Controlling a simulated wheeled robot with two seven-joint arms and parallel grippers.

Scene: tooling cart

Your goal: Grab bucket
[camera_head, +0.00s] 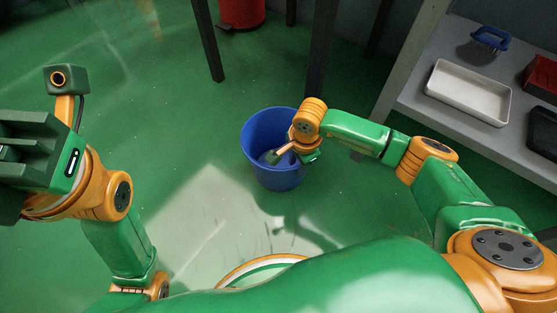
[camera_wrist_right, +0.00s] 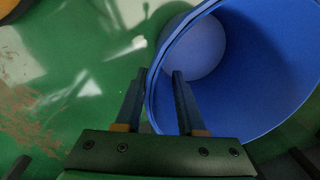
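The blue bucket (camera_head: 265,180) stands upright on the green floor, in the middle of the head view. It fills the right side of the right wrist view (camera_wrist_right: 275,60), where I look into its opening. My right gripper (camera_head: 273,157) is at the bucket's right side, its front over the opening. In the right wrist view its two fingers (camera_wrist_right: 160,72) are apart, with the bucket's rim and wall between them: the left finger outside, the right finger inside. My left gripper (camera_head: 30,145) is at the far left, away from the bucket; its fingertips are not clear.
A grey shelf (camera_head: 415,95) at the right holds a white tray (camera_head: 468,92), a blue item (camera_head: 491,38) and red and black bins. Dark table legs (camera_head: 207,40) stand behind the bucket, near a red container (camera_head: 241,12). The floor left of the bucket is clear.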

